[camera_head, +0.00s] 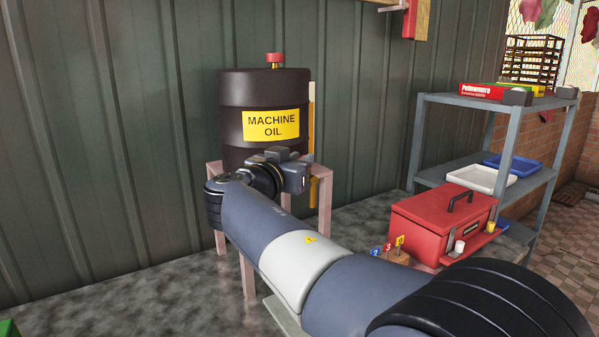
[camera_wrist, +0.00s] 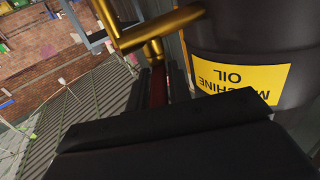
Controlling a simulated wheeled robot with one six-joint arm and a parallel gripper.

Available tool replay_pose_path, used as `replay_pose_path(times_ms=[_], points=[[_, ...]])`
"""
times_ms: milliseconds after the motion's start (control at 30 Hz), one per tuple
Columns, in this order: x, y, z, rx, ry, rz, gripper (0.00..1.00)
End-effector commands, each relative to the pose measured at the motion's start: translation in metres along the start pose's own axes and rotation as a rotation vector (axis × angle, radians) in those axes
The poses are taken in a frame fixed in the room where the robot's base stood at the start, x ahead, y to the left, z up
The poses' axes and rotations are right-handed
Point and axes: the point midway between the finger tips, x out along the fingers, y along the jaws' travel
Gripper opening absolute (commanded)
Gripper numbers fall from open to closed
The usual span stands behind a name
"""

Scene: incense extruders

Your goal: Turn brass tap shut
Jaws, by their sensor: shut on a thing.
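The black drum (camera_head: 232,100) labelled "MACHINE OIL" stands on a pinkish stand against the metal wall. In the wrist view the brass tap (camera_wrist: 165,28) juts out beside the drum (camera_wrist: 225,35), and a dark red piece (camera_wrist: 158,86), apparently its lever, sits between the fingers. My gripper (camera_wrist: 160,92) is shut on this red piece. In the head view my gripper (camera_head: 291,173) is in front of the drum's lower part, and the tap is hidden behind my arm. The tap's exact turn angle cannot be told.
The pinkish stand (camera_head: 324,205) has legs close to my gripper. A red toolbox (camera_head: 425,225) stands to the right, near small numbered tags (camera_head: 388,249). A grey shelf (camera_head: 415,140) with trays is behind it. The floor left of the stand is clear.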

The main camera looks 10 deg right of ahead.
Motion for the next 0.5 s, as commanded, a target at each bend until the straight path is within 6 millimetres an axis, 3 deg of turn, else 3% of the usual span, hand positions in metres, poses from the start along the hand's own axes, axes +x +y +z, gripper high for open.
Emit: replay_pose_path(times_ms=[33, 500], points=[[0.000, -0.003, 0.007, 0.001, 0.000, 0.028, 0.00], [0.003, -0.013, 0.001, -0.003, -0.002, 0.372, 0.00]])
